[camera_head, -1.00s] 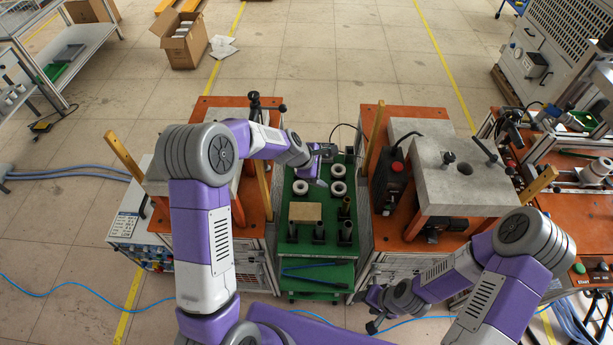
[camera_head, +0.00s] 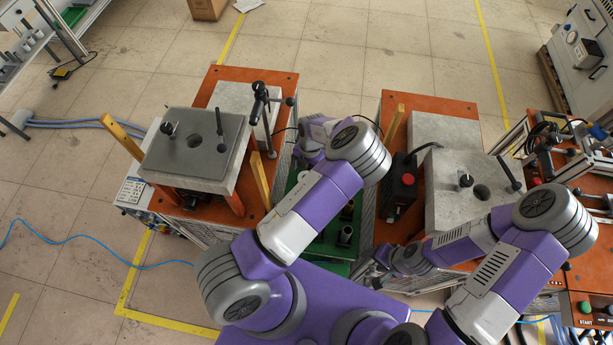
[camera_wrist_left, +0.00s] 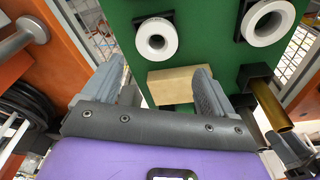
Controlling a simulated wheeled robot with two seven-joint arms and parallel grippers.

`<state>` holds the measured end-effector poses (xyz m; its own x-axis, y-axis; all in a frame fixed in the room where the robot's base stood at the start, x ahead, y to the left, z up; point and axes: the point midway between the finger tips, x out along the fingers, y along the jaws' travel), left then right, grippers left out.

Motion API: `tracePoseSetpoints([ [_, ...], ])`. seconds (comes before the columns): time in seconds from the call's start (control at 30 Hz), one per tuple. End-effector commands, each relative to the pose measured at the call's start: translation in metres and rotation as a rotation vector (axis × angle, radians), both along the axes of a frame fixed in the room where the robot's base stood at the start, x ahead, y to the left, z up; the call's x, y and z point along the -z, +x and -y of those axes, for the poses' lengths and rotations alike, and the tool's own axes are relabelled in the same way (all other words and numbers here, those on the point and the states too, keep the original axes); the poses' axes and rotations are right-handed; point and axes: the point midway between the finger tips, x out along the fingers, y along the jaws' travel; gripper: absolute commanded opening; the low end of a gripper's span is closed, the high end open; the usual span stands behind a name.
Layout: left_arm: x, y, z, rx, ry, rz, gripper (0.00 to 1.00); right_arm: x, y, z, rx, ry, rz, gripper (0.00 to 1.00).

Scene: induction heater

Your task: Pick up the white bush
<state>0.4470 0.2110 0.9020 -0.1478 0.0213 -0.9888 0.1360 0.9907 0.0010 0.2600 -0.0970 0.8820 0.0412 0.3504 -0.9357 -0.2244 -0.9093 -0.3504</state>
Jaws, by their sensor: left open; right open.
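Two white bushes show in the left wrist view on the green cart top: one at the upper middle (camera_wrist_left: 157,37) and one at the upper right (camera_wrist_left: 267,20). Each is a thick white ring around a dark hole. My left gripper (camera_wrist_left: 160,68) is open, with its fingers apart and no bush between them. A beige block (camera_wrist_left: 182,86) shows between and beyond its fingers. In the head view, my left arm hides the bushes and most of the gripper. My right gripper (camera_head: 373,272) is open and empty, low beside the right station, away from the bushes.
The green cart (camera_head: 335,251) stands between two orange-topped stations (camera_head: 285,85) (camera_head: 440,100). Upright wooden posts (camera_head: 260,180) (camera_head: 392,125) flank the gap. A brass tube (camera_wrist_left: 270,105) stands right of the block. A black box with a red button (camera_head: 405,180) is on the right station.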

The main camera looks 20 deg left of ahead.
Motion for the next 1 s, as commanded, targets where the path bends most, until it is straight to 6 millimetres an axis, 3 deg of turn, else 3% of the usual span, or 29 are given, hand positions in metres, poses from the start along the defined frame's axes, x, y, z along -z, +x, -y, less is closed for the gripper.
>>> tracePoseSetpoints([
  [0.4, 0.051, 0.006, -0.006, 0.004, 0.000, 0.000, 0.87, -0.006, 0.000, 0.000, 0.000, 0.000, 0.001, 0.56],
  [0.7, 0.055, 0.005, -0.006, 0.003, -0.002, 0.002, 0.87, -0.006, 0.000, 0.000, 0.000, 0.000, 0.001, 0.56],
  [1.0, 0.055, 0.005, -0.006, 0.003, -0.002, 0.002, 0.41, -0.006, 0.000, 0.000, 0.000, 0.000, 0.001, 0.56],
])
